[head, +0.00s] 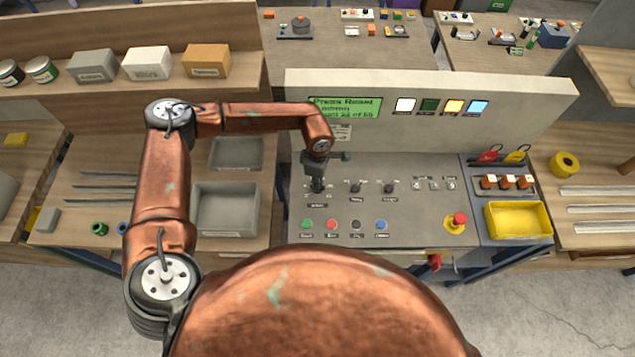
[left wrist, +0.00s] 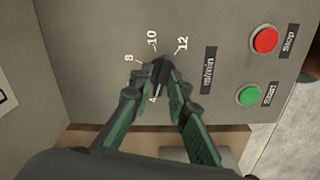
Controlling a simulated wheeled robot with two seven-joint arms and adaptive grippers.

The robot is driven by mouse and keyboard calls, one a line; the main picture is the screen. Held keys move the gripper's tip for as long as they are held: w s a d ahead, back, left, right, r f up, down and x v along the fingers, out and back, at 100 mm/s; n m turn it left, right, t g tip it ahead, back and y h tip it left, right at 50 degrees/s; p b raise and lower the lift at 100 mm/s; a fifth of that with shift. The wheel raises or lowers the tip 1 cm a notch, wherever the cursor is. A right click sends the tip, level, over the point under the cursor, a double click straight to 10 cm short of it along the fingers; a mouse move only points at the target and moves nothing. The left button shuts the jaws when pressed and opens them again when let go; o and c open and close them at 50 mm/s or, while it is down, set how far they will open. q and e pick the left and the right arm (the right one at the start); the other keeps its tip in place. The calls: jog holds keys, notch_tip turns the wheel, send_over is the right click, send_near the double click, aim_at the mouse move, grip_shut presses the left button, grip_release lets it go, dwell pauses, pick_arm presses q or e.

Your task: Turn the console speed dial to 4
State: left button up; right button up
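The speed dial (left wrist: 161,72) is a small dark knob on the grey console face (left wrist: 95,45). In the left wrist view the figures 8, 10 and 12 show around its upper side, and a 4 shows below it between my fingers. A short white mark shows close to the 4; I cannot tell for sure that it is the dial's pointer. My left gripper (left wrist: 160,80) has its two green-padded fingers closed in on both sides of the dial. My right gripper is not in view.
Two more knobs (head: 389,188) stand right of the gripper. A row of coloured buttons (head: 331,225) lies in front, with a red emergency stop (head: 459,220) at right. A green display (head: 345,107) is behind. A yellow bin (head: 518,221) stands at the right.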

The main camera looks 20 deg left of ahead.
pick_arm(q)
jog(key=shift+o, duration=0.8)
jog(key=shift+s, duration=0.1)
notch_tip(320, 180, up, 12)
dwell(0.3)
